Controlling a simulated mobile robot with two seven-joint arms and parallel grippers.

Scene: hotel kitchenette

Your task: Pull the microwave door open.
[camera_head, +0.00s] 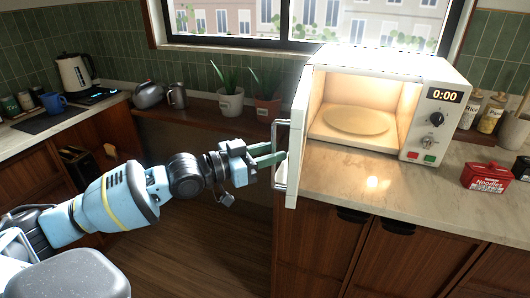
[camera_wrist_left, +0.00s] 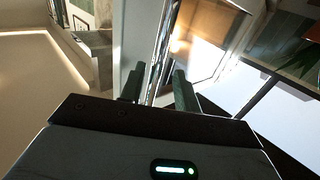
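The white microwave (camera_head: 432,110) stands on the counter with its lit cavity showing a round turntable (camera_head: 358,121). Its door (camera_head: 298,140) is swung wide open at the left, seen nearly edge-on. The metal door handle (camera_head: 281,155) faces my left gripper (camera_head: 272,153). The left gripper's two fingers are apart at the handle. In the left wrist view the handle bar (camera_wrist_left: 158,55) runs between the fingers of the left gripper (camera_wrist_left: 158,88), with a narrow gap showing. Firm contact cannot be made out. My right gripper is not in view.
Two potted plants (camera_head: 231,101) stand on the ledge left of the door. A red noodles box (camera_head: 486,178) lies on the counter at right. A kettle (camera_head: 76,73) and blue mug (camera_head: 53,103) are at far left. The counter (camera_head: 370,185) before the microwave is clear.

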